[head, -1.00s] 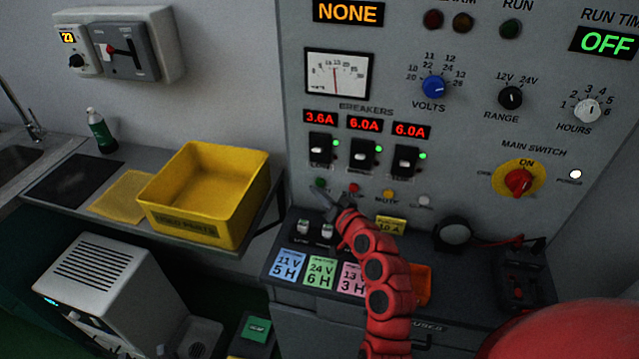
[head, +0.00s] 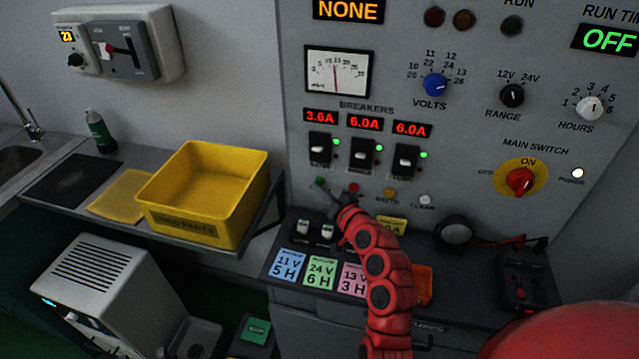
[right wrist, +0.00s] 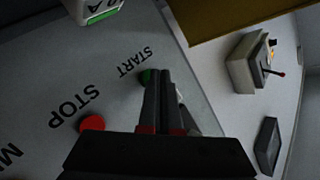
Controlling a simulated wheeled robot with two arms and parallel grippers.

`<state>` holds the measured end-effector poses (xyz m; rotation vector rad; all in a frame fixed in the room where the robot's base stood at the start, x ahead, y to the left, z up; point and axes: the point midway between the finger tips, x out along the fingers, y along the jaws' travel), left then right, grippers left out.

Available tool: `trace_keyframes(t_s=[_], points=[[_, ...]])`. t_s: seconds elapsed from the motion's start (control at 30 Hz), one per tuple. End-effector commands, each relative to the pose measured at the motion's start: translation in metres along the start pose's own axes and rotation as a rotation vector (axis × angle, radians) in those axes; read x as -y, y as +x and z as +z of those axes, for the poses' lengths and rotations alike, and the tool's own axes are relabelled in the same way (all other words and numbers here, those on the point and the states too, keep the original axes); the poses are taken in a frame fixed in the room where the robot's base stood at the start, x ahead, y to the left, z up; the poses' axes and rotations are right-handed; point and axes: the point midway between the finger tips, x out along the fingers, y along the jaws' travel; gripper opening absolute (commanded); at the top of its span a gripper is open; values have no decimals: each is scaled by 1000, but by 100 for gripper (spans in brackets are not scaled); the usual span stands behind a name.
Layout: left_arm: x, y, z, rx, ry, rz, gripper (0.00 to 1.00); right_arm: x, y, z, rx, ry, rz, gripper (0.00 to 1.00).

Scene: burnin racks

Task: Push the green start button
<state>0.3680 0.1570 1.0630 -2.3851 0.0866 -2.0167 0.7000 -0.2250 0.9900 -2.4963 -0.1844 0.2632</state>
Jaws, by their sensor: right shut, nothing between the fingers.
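The green start button (head: 320,181) sits low on the grey panel, at the left of a row of small buttons. My right gripper (head: 321,188) is shut and empty, its fingertips at the green button. In the right wrist view the closed fingers (right wrist: 163,73) overlap the right side of the green button (right wrist: 147,76), which lies under the word START. I cannot tell whether they touch it. The red stop button (head: 354,188) is just to its right; it also shows in the right wrist view (right wrist: 92,123). My left gripper is not in view.
Breaker switches (head: 362,158) are above the buttons, and the red main switch (head: 520,181) is to the right. A dark ledge with coloured cards (head: 321,270) lies below. A yellow bin (head: 195,220) stands on the bench to the left.

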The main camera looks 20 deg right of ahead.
Motion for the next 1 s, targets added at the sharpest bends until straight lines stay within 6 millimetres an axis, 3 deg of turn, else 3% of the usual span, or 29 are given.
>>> trace_keyframes(t_s=[1.0], points=[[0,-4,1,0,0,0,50,-1,2,-2,-1,0,0,0]])
